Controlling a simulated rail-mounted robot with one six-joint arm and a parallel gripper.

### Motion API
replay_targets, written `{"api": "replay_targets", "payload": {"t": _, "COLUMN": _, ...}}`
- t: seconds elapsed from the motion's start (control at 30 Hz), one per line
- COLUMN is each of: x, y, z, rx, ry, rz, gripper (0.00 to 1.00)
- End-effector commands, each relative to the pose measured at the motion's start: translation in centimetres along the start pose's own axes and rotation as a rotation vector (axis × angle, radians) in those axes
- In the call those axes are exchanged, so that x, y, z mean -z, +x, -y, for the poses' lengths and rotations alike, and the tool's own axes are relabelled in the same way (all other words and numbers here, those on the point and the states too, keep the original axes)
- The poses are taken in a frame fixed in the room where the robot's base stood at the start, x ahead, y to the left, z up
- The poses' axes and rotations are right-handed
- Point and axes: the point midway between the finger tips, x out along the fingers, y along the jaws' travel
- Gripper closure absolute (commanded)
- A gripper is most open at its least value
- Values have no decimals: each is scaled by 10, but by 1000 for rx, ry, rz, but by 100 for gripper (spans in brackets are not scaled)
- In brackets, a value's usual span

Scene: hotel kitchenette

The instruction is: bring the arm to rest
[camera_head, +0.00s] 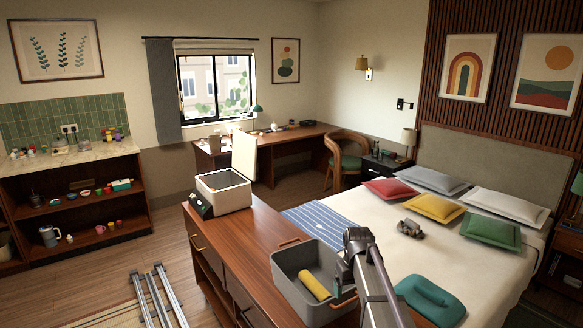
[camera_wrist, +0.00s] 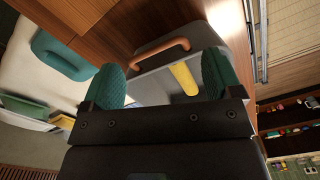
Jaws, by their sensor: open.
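My gripper (camera_wrist: 158,85) shows in the wrist view as two green ribbed fingers standing well apart, with nothing held between them. Beyond the fingers is a grey bin (camera_wrist: 150,55) with a wooden handle, and a yellow cylinder (camera_wrist: 184,77) lies inside it. In the head view my arm (camera_head: 372,275) reaches up from the bottom edge beside the grey bin (camera_head: 287,262), which stands on the wooden cabinet. The yellow cylinder (camera_head: 313,283) lies in the bin. The fingertips are hidden in the head view, so their exact height over the bin cannot be told.
To the right is a bed with several pillows (camera_head: 434,207) and a teal cushion (camera_head: 430,298). Metal rails (camera_head: 157,295) lie on the floor at left.

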Motion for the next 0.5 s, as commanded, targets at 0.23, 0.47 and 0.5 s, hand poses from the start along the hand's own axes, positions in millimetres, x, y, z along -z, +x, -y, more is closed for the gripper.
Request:
{"api": "replay_targets", "payload": {"t": 0.23, "x": -126, "y": 42, "z": 32, "rx": -1, "ry": 166, "rz": 1, "gripper": 15}}
{"api": "replay_targets", "payload": {"t": 0.47, "x": -236, "y": 90, "z": 61, "rx": -1, "ry": 228, "rz": 1, "gripper": 15}}
{"api": "replay_targets", "payload": {"t": 0.5, "x": -238, "y": 95, "z": 62, "rx": -1, "ry": 226, "rz": 0, "gripper": 15}}
